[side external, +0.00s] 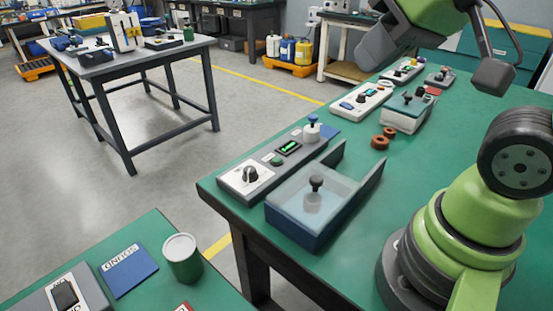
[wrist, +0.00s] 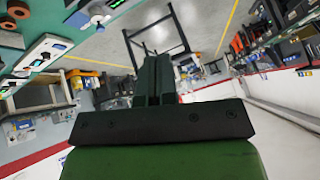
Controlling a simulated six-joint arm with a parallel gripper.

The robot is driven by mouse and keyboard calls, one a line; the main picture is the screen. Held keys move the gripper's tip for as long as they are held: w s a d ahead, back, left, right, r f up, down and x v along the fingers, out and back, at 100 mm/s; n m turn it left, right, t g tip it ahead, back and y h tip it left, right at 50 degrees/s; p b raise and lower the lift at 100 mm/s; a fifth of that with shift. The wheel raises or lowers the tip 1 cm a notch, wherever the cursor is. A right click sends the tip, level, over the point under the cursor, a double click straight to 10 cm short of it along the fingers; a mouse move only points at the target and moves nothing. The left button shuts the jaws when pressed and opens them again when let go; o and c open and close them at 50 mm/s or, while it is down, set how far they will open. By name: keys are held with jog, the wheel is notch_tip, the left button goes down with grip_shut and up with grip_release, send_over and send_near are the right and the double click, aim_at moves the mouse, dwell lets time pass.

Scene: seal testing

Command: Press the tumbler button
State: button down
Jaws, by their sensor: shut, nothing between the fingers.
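I cannot tell which control is the tumbler button. A long grey control panel (side external: 236,187) lies along the bench's left edge, with a dark knob (side external: 250,174), a green round button (side external: 277,160), a lit green display (side external: 288,148) and a blue-topped white fitting (side external: 312,130). A white panel (side external: 374,93) with a blue display and small controls stands farther back. My gripper (wrist: 156,58) is shut and empty in the wrist view, pointing away from the controls. In the side external view my wrist is at the top edge, above the bench and apart from the panels.
A blue open-topped tank (side external: 292,230) with clear contents and a dark-handled plunger stands beside the grey panel. A lidded box (side external: 407,117) and reddish rings (side external: 379,142) lie behind it. The bench middle is clear green. Another bench with a green can (side external: 182,262) is front left.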

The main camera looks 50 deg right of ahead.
jog(key=w+d+f+n+h, duration=0.1)
jog(key=w+d+f+n, duration=0.15)
jog(key=w, duration=0.35)
jog(key=w+d+f+n+h, duration=0.1)
jog(key=w+d+f+n, duration=0.15)
jog(key=w, duration=0.45)
jog(key=n+t+y, duration=0.2)
jog(key=n+y, duration=0.1)
jog(key=n, duration=0.6)
send_over(276, 161)
notch_tip(276, 161, down, 12)
jog(key=shift+f, duration=0.15)
jog(key=shift+f, duration=4.35)
jog(key=shift+f, duration=0.4)
